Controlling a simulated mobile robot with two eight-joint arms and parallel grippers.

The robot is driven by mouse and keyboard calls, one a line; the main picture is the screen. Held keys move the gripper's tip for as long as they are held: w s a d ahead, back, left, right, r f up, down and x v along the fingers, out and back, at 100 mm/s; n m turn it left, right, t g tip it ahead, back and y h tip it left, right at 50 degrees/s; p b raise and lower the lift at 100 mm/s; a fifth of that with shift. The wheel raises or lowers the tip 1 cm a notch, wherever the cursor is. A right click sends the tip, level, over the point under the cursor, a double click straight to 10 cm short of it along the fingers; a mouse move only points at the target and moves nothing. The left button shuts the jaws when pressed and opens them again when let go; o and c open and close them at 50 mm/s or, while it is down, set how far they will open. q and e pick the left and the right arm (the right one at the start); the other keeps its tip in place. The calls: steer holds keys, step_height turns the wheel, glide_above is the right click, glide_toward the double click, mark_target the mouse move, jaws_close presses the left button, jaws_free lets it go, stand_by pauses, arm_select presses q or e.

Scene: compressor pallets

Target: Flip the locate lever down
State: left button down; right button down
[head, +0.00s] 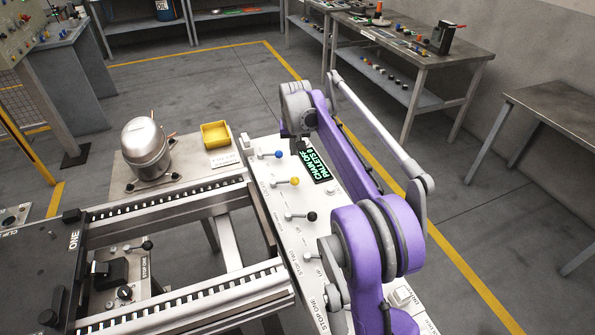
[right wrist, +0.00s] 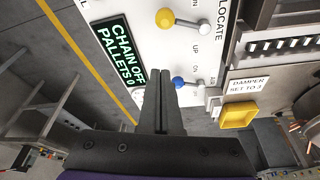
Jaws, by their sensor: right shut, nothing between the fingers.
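The locate lever has a yellow ball knob (head: 295,181) and a metal pivot at its left on the white control panel. In the right wrist view the yellow knob (right wrist: 166,18) is at the top, beside the word LOCATE. A blue-knobbed lever (head: 278,154) stands next to it, farther back; its blue knob (right wrist: 178,83) is close to my right fingertips in the right wrist view. My right gripper (head: 301,147) is shut and empty, just right of the blue knob. In the right wrist view the gripper (right wrist: 187,76) points toward the panel. My left gripper is not in view.
A green-lit display (head: 319,166) reads CHAIN OFF, PALLETS 0. A yellow bin (head: 215,134) and a compressor (head: 146,149) stand behind the conveyor rails (head: 170,298).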

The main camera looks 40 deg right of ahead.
mark_target(293, 172)
steer(key=b+x, duration=0.1)
steer(key=x, duration=0.9)
steer(key=shift+f, duration=0.15)
steer(key=s+a, duration=0.1)
steer(key=s+a+r, duration=0.1)
steer(key=shift+s, duration=0.35)
steer(key=shift+s+a+r, duration=0.1)
steer(key=shift+s+a, duration=0.1)
steer(key=shift+s, duration=0.1)
steer(key=shift+s+a+r, duration=0.15)
steer(key=shift+s+a, duration=0.25)
steer(key=shift+s, duration=0.15)
steer(key=shift+s+a+p, duration=0.15)
steer(key=shift+p, duration=0.15)
